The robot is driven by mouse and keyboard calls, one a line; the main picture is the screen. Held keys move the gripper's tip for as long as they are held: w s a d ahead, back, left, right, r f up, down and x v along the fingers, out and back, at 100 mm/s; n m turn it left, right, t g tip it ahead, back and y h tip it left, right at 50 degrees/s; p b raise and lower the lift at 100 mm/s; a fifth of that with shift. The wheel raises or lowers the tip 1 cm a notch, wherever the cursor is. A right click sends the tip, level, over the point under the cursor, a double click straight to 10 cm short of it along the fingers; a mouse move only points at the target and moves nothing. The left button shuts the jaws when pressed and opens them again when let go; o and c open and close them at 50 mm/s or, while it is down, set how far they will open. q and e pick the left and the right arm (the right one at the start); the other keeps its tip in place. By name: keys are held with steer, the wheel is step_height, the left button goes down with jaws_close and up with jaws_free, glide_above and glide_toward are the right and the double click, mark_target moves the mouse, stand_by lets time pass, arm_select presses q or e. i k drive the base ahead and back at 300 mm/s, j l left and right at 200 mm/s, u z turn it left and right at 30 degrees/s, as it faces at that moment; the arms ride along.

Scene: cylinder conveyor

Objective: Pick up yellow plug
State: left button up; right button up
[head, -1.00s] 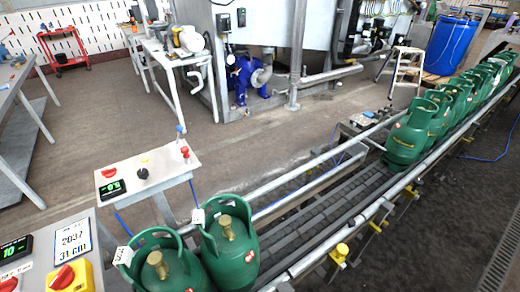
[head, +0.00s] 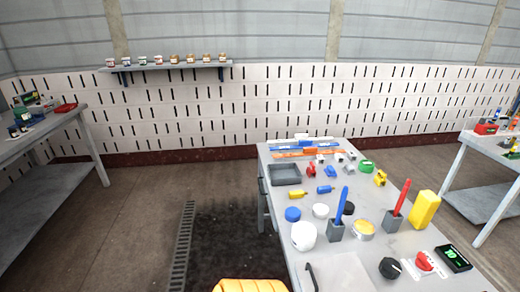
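A small yellow plug (head: 296,199) lies on the grey workbench (head: 276,222) in the head view, left of the middle of the top and near its left edge. It lies beside a small blue plug-like piece (head: 325,189). Another small yellow item (head: 380,178) sits farther right on the bench; its kind is hard to tell. Neither of my grippers shows in the head view.
The bench also holds a grey tray (head: 285,174), a blue pen in a holder (head: 336,231), a red pen in a holder (head: 392,221), a yellow block (head: 424,209) and a white round item (head: 304,235). Other tables stand left (head: 50,128) and right (head: 482,196). Floor left of the bench is open.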

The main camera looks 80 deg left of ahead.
mark_target(294, 195)
steer(key=u, duration=2.2)
steer(key=z, duration=2.9)
steer(key=u, duration=2.45)
steer(key=i+j+z, duration=0.35)
steer(key=j, duration=0.15)
steer(key=k, duration=0.1)
